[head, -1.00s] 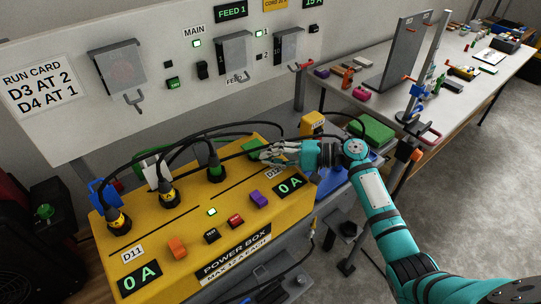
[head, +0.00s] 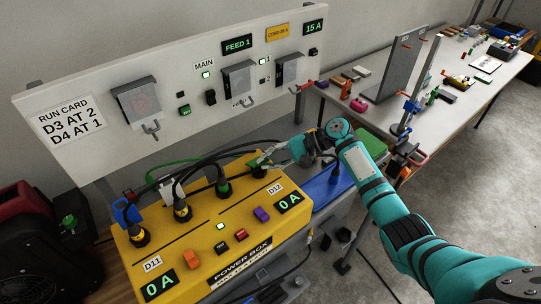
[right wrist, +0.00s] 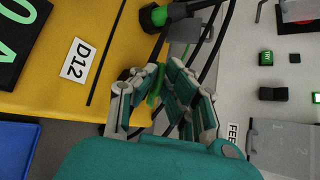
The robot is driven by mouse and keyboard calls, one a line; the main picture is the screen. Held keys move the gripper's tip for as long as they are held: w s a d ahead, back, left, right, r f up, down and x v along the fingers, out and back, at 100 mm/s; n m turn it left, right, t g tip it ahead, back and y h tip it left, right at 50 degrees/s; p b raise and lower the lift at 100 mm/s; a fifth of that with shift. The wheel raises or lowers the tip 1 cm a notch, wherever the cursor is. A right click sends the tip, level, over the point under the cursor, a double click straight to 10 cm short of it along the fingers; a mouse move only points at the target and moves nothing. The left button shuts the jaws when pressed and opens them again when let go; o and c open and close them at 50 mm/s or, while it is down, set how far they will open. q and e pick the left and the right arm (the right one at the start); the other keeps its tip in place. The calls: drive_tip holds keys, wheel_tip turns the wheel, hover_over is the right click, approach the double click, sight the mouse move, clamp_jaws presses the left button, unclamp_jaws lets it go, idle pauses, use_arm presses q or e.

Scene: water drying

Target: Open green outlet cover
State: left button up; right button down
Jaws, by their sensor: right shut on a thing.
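The green outlet cover (head: 258,161) is at the back right of the yellow power box (head: 205,270), near the D12 label. My right gripper (head: 266,163) is at the cover and mostly hides it in the head view. In the right wrist view, the fingers (right wrist: 152,92) are shut on a thin green edge of the cover (right wrist: 155,88), which appears raised on edge. How far it is swung open, and the outlet under it, cannot be made out. My left gripper is not in view.
A green-and-black plug (head: 223,187) stands in the box left of my right gripper, with black cables arching behind it. Yellow-and-black plugs (head: 181,211) stand further left by raised white and blue covers (head: 127,212). The switch panel (head: 90,80) rises behind.

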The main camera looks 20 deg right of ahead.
drive_tip(key=shift+w+a+r+m+g+h+p, duration=0.1)
drive_tip(key=shift+w+r+m+g+h+p, duration=0.2)
drive_tip(key=shift+r, duration=0.2)
drive_tip(key=shift+w+a+r+m+g+h+p, duration=0.1)
drive_tip(key=shift+w+r+m+g+p, duration=0.1)
drive_tip(key=shift+w+r+g+p, duration=0.2)
drive_tip(key=shift+w+a+r, duration=0.1)
drive_tip(key=shift+w+r, duration=0.1)
drive_tip(key=shift+w+a+r+m+g+h, duration=0.25)
drive_tip(key=shift+w+m+g+h, duration=0.25)
drive_tip(key=shift+m+g, duration=0.15)
drive_tip(key=shift+w+a+r+b, duration=0.15)
drive_tip(key=shift+w+a+b, duration=0.05)
drive_tip(key=shift+w+b, duration=0.3)
drive_tip(key=shift+w+a+r+b, duration=0.2)
drive_tip(key=shift+w+b, duration=0.15)
drive_tip(key=shift+w, duration=0.25)
drive_tip(key=shift+w+a+b, duration=0.25)
drive_tip(key=shift+w+b, duration=0.35)
drive_tip(key=shift+w, duration=0.2)
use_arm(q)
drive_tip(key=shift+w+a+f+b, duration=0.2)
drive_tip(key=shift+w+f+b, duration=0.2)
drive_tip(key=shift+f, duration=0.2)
use_arm(e)
drive_tip(key=shift+w+a, duration=0.25)
drive_tip(key=shift+w, duration=0.4)
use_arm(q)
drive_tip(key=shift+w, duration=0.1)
